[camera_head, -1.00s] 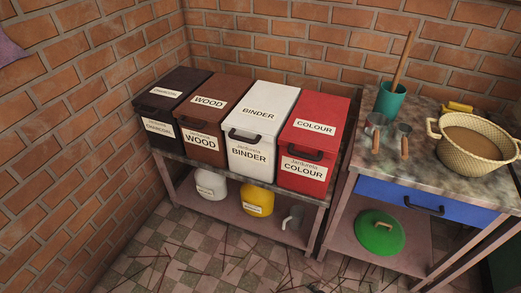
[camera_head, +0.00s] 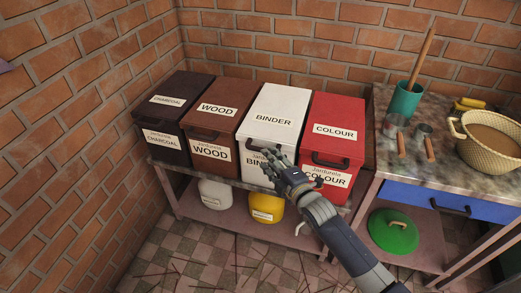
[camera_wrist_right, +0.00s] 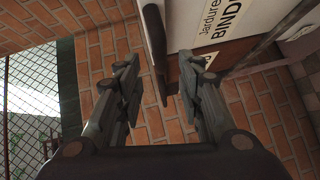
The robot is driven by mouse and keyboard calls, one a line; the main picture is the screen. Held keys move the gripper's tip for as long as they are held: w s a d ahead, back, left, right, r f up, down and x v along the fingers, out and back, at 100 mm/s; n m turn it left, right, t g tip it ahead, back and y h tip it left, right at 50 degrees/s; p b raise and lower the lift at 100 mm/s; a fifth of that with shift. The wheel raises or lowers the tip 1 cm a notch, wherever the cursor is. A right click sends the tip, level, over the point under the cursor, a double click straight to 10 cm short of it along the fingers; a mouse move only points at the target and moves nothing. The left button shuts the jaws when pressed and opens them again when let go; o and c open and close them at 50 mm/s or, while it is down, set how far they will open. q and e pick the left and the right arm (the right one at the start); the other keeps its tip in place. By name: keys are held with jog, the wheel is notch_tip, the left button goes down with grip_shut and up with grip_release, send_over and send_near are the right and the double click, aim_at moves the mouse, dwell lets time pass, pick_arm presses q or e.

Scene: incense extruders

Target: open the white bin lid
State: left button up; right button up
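The white bin (camera_head: 281,102), labelled BINDER, stands on the bench between the brown and red bins with its lid down. My right gripper (camera_head: 270,160) is at its front, covering part of the front label and handle. In the right wrist view, the gripper (camera_wrist_right: 158,62) is open, its two fingers apart. A dark bar, apparently the lid handle (camera_wrist_right: 155,45), shows between the fingertips. I cannot tell whether they touch it. The white bin's front with its label (camera_wrist_right: 222,24) is at the upper right there. My left gripper is not in view.
The red bin (camera_head: 338,112) is close on the right, the brown bin (camera_head: 222,98) and black bin (camera_head: 178,88) on the left. A table with a basket (camera_head: 490,140) and a green cup (camera_head: 404,100) stands at right. A brick wall is behind.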

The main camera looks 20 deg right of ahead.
aim_at(260, 148)
jog(key=x, duration=0.7)
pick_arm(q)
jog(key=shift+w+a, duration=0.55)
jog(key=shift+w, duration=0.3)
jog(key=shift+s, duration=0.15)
pick_arm(e)
jog(key=shift+c, duration=0.8)
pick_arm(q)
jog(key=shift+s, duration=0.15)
pick_arm(e)
jog(key=shift+s, duration=0.1)
grip_shut()
